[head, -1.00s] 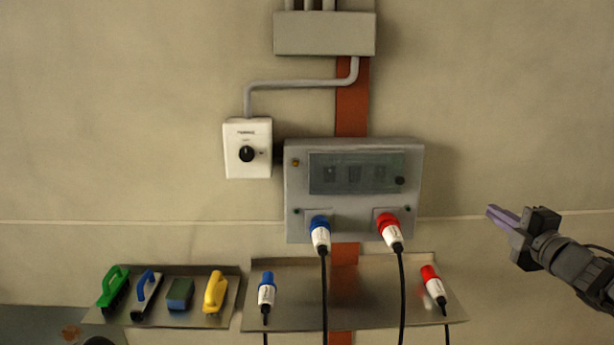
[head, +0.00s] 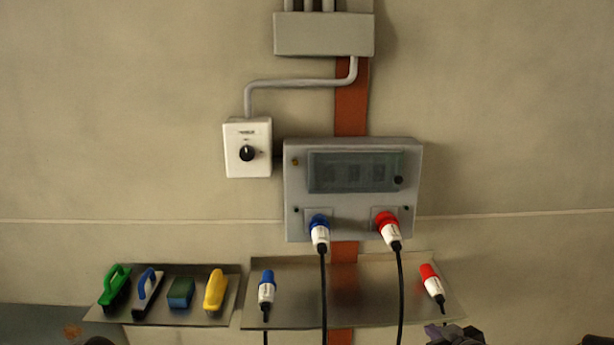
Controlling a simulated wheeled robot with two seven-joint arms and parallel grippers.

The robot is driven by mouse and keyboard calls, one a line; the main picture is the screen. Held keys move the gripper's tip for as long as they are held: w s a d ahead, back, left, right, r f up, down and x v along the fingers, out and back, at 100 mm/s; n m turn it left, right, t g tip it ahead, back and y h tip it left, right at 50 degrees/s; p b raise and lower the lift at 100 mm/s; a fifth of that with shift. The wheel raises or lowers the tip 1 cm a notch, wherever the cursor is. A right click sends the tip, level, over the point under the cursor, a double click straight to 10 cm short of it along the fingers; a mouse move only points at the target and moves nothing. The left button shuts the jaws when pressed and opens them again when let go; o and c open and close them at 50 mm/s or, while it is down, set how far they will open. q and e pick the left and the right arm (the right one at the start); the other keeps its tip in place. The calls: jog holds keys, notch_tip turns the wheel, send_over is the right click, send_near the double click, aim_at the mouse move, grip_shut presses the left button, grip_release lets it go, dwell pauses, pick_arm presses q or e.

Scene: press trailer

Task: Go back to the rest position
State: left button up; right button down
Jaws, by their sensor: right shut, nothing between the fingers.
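My right gripper (head: 442,332) shows at the bottom edge of the head view, low and right of centre, just below the right shelf. Its jaws are shut with nothing between them, and most of it is cut off by the frame edge. It is apart from the wall box and its plugs. My left gripper is not in view.
A grey socket box (head: 296,178) on the wall holds a blue plug (head: 319,233) and a red plug (head: 389,231), with cables hanging down. A metal shelf (head: 300,312) carries another blue plug (head: 266,288) and red plug (head: 432,282). The left shelf (head: 232,290) holds brushes and blocks. A white switch box (head: 247,135) hangs above. The right wall is clear.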

jog(key=s+a+f+m+g, duration=0.2)
jog(key=s+a+f, duration=0.25)
jog(key=f, duration=0.25)
jog(key=s+a+f+m+g+y, duration=0.1)
jog(key=s+a+f+g, duration=0.1)
jog(key=s+a+f, duration=0.35)
jog(key=s+a+f+m+g, duration=0.25)
jog(key=s+f, duration=0.35)
jog(key=f, duration=0.3)
jog(key=s+a+f+g, duration=0.2)
jog(key=s+a+f, duration=0.2)
jog(key=s, duration=0.6)
jog(key=s+a+f+g+y, duration=0.1)
jog(key=s+a+f+g, duration=0.2)
jog(key=s, duration=0.7)
jog(key=a+f, duration=0.1)
jog(key=a, duration=0.1)
jog(key=shift+s+a+f+y, duration=0.3)
jog(key=shift+a+f, duration=0.05)
jog(key=shift+g, duration=0.25)
